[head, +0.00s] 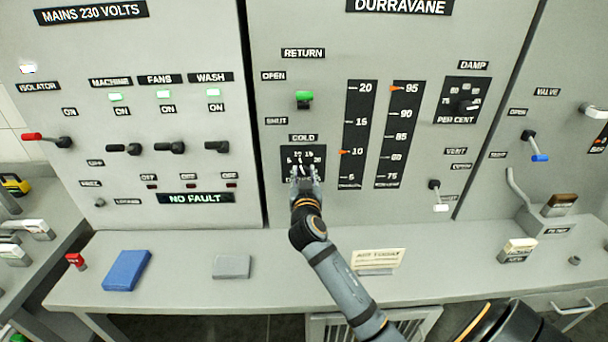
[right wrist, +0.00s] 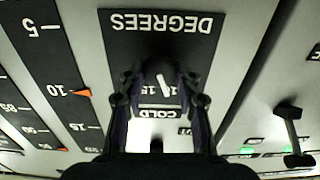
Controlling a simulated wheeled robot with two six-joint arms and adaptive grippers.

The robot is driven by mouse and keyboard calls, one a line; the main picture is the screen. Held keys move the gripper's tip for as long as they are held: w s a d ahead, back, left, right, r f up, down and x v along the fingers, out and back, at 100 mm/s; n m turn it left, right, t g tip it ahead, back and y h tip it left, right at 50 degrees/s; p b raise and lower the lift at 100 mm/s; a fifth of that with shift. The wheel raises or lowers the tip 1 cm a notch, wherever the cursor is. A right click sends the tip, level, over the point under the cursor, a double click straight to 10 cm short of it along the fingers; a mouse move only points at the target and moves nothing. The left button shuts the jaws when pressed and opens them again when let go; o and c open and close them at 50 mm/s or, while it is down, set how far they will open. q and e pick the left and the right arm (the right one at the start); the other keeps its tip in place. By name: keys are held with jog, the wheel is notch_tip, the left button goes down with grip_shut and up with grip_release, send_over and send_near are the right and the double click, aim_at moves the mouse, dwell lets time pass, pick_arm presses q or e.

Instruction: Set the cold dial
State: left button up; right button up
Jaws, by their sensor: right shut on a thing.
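The cold dial (head: 319,151) is a black square plate on the middle grey panel, under the COLD label (head: 303,137). My right gripper (head: 303,170) reaches up to it from below and hides its knob in the head view. In the right wrist view, which is upside down, the gripper (right wrist: 159,90) is shut on the dark round knob (right wrist: 157,68), one finger on each side. A white pointer mark (right wrist: 162,83) shows on the knob near the number 15. The exact reading cannot be told. My left gripper is not in view.
A green-tipped return lever (head: 304,98) is above the dial. Two scales with orange markers, the nearer one (head: 359,120), stand to its right. The left panel (head: 160,60) has several switches. A blue book (head: 126,270) and a grey block (head: 231,266) lie on the bench.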

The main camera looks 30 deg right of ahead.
jog(key=n, duration=0.3)
jog(key=shift+n, duration=0.4)
jog(key=shift+a+n+p, duration=0.1)
jog(key=shift+n+p, duration=0.5)
jog(key=shift+n, duration=1.4)
jog(key=o, duration=1.1)
jog(key=shift+w, duration=0.1)
jog(key=shift+o, duration=0.2)
